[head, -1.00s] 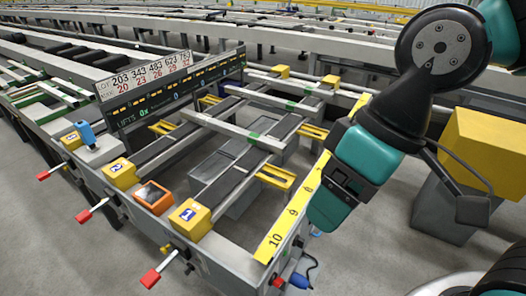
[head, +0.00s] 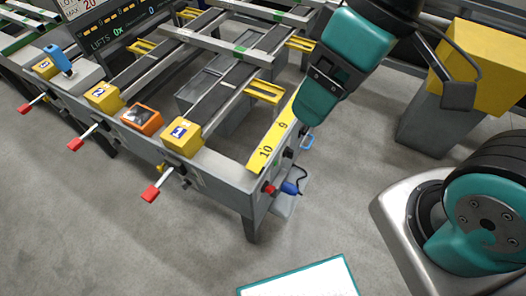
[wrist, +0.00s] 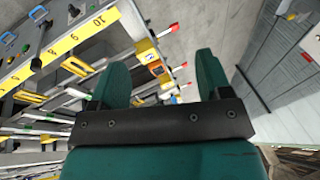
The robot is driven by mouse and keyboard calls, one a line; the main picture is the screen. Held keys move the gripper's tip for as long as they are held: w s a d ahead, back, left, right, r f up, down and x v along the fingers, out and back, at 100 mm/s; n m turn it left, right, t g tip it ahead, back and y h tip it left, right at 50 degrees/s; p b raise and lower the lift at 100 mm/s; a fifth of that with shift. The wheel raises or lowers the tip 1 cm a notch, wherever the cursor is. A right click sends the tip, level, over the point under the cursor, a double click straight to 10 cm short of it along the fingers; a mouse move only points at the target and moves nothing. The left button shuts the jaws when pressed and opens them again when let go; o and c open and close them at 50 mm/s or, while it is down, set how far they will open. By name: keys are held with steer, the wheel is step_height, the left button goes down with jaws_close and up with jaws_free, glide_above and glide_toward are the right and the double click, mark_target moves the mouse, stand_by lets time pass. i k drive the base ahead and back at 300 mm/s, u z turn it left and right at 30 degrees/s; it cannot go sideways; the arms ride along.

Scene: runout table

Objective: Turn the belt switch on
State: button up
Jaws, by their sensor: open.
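No part is plainly labelled as the belt switch, and I cannot tell which control it is. At the near corner of the runout table's frame (head: 225,172) sit a red knob (head: 268,188) and a blue plug-like part (head: 290,188) with a dark cable. Small dark and blue fittings line the side panel beyond them. My gripper (wrist: 162,62) is open and empty, apart from the table. Its fingertips are not clear in the head view.
Red-handled levers (head: 151,193) stick out from the table's front. Numbered yellow boxes (head: 183,137) and an orange-framed box (head: 141,118) stand on its edge. A yellow ruler strip (head: 268,147) runs along the side. A yellow-topped grey pedestal (head: 440,125) stands right.

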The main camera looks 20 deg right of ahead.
mark_target(267, 187)
steer(key=k, duration=1.3)
steer(key=z, duration=0.35)
steer(key=i, duration=0.9)
steer(key=z, duration=0.4)
